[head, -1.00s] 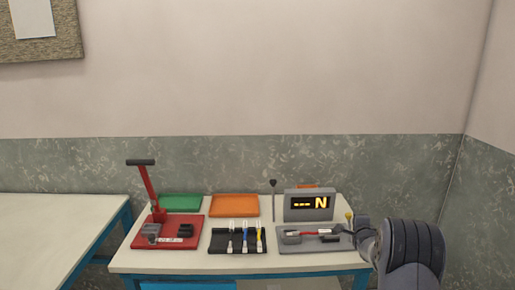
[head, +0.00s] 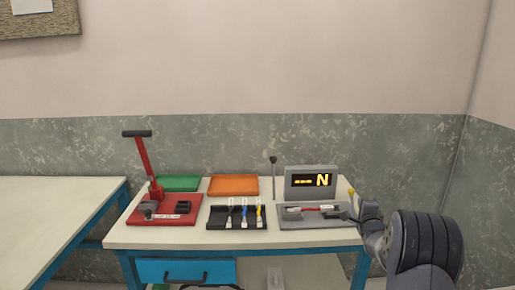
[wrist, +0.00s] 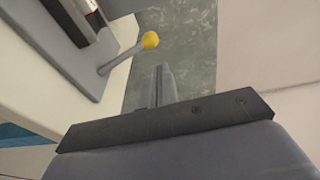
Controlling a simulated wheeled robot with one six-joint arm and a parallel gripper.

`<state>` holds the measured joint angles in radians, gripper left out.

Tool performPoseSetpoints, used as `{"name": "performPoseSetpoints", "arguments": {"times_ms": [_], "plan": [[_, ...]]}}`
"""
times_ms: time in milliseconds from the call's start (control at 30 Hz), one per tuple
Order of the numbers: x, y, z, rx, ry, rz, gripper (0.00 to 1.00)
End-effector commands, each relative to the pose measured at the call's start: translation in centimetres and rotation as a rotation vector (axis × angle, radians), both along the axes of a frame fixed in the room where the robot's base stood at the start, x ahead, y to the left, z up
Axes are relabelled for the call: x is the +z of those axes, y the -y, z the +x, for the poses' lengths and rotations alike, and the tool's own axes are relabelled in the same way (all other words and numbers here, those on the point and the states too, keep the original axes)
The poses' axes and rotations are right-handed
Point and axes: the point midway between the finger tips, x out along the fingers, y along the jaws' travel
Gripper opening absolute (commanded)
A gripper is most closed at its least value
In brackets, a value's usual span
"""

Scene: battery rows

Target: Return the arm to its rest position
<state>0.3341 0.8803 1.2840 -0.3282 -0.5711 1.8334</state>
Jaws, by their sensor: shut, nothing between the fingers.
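My arm (head: 425,245) reaches in from the lower right in the head view, beside the right end of the table. In the wrist view my gripper (wrist: 160,85) has its fingers together with nothing between them. It is in front of the patterned wall, off the edge of the white table in that picture. A yellow-knobbed lever (wrist: 150,40) is close to the fingertips in the wrist view, with a visible gap. The knob also shows next to my arm in the head view (head: 351,193). In the head view my fingertips are hard to make out.
The table (head: 190,238) holds a red lever press (head: 143,165), a green tray (head: 178,183), an orange tray (head: 233,185), a black rack (head: 237,222) with several leads, and a grey tester (head: 311,172) with a lit display. Another table (head: 50,215) stands left. The wall is behind.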

Motion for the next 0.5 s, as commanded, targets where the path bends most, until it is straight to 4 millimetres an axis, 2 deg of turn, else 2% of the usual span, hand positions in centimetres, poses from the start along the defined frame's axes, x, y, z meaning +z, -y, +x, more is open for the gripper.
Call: {"name": "performPoseSetpoints", "arguments": {"times_ms": [33, 500], "plan": [[-0.7, 0.0, -0.2, 0.0, 0.015, 0.001, 0.0], [-1.9, 0.1, -1.7, -0.001, 0.176, 0.005, 0.0]]}}
